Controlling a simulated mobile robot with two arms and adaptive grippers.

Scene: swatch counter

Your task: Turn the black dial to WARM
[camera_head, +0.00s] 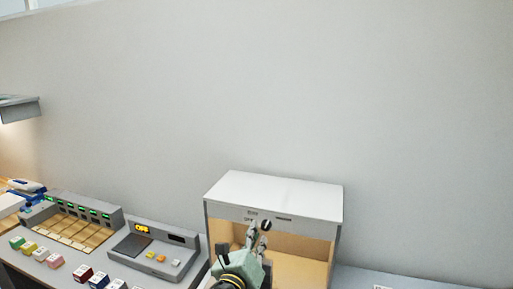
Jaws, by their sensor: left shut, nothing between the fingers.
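The black dial (266,225) is a small round knob on the front top panel of a white-topped light box (281,193). Small labels sit on the panel to the left of the dial; one seems to read OFF, the others are too small to read. I cannot tell which way the dial points. My left gripper (257,226) reaches up from below, its fingers shut and empty, right beside the dial on its left. I cannot tell whether it touches the dial. It hides part of the panel and of the box's inside. My right gripper is not in view.
Left of the box stands a grey device (167,262) with a lit OFF display. Further left is a rack (70,217) with green displays, and several coloured blocks lie on the counter (55,278). The counter right of the box looks mostly clear. A plain wall (300,90) stands behind.

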